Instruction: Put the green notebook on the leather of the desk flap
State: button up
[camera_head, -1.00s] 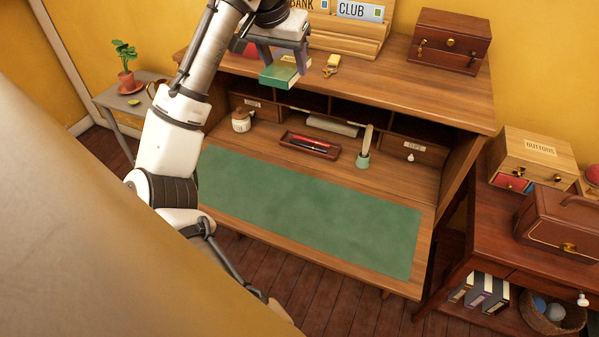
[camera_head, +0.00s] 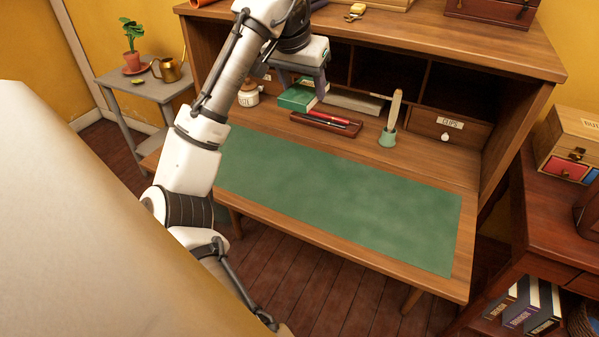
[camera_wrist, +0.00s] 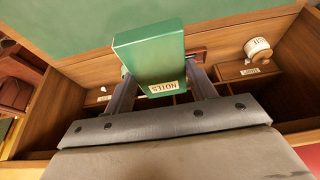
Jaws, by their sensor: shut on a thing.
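The green notebook (camera_head: 297,97) is held between the fingers of my gripper (camera_head: 298,77), in front of the pigeonholes at the back of the desk. In the wrist view the notebook (camera_wrist: 152,52) stands between the two fingers, with a label reading NOTES facing the camera. My gripper (camera_wrist: 160,92) is shut on it. The green leather (camera_head: 340,195) of the desk flap is bare and lies below and in front of the notebook. The leather also fills the top of the wrist view (camera_wrist: 95,22).
A pen tray (camera_head: 326,124), a green-based holder (camera_head: 388,132) and a white jar (camera_head: 248,95) stand at the back of the flap. The desk's top (camera_head: 400,35) overhangs the pigeonholes. A side table (camera_head: 145,88) with a plant is at the left.

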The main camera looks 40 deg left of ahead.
aim_at(305, 170)
notch_tip(305, 170, down, 20)
jog(key=shift+f+b, duration=0.1)
jog(key=shift+b, duration=0.85)
jog(key=shift+f, duration=0.15)
jog(key=o, duration=1)
